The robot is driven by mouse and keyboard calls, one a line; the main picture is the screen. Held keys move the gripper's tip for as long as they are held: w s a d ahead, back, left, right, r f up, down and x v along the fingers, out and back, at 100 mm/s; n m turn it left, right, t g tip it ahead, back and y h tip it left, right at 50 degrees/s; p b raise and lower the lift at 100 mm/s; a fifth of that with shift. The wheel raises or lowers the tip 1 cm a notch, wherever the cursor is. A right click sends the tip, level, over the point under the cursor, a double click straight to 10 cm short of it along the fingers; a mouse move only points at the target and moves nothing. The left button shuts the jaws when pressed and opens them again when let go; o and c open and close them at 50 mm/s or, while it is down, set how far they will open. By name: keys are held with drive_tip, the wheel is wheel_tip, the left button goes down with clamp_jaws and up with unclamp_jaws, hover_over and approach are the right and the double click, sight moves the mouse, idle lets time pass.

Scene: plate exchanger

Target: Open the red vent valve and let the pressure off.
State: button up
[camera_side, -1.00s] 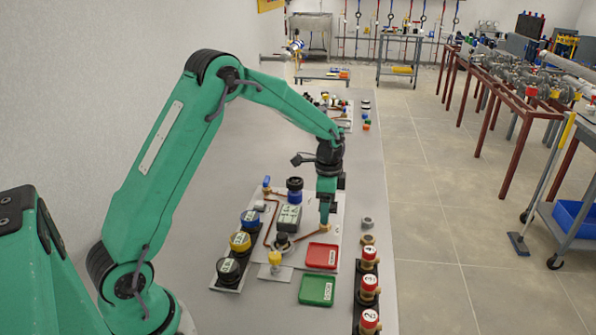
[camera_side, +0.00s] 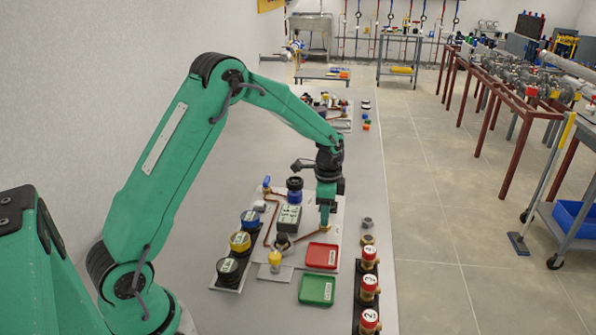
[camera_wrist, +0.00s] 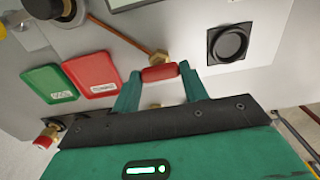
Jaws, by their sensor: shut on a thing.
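The red vent valve (camera_wrist: 160,72) shows in the wrist view as a red handle on a brass fitting (camera_wrist: 160,55) at the end of a copper pipe. My gripper (camera_wrist: 160,78) is shut on the red handle, with one green finger on each side. In the side view my gripper (camera_side: 325,218) points down at the right part of the grey panel (camera_side: 265,205). There the fingers and wrist hide the valve handle. The copper pipe (camera_side: 308,234) runs to that spot.
A red tray (camera_side: 322,256) and a green tray (camera_side: 317,290) lie in front of the gripper. Red-capped numbered fittings (camera_side: 369,286) stand in a rack at the right. Black, yellow and blue capped parts (camera_side: 240,242) stand at the left. A grey display box (camera_side: 289,218) is near.

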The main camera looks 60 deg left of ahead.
drive_tip(key=shift+n, duration=0.3)
drive_tip(key=n, duration=0.3)
drive_tip(key=shift+n, duration=0.4)
drive_tip(key=n, duration=0.4)
drive_tip(key=shift+r+n, duration=0.1)
drive_tip(key=shift+n, duration=0.2)
drive_tip(key=n, duration=0.4)
drive_tip(key=shift+n, duration=2.5)
drive_tip(key=o, duration=1)
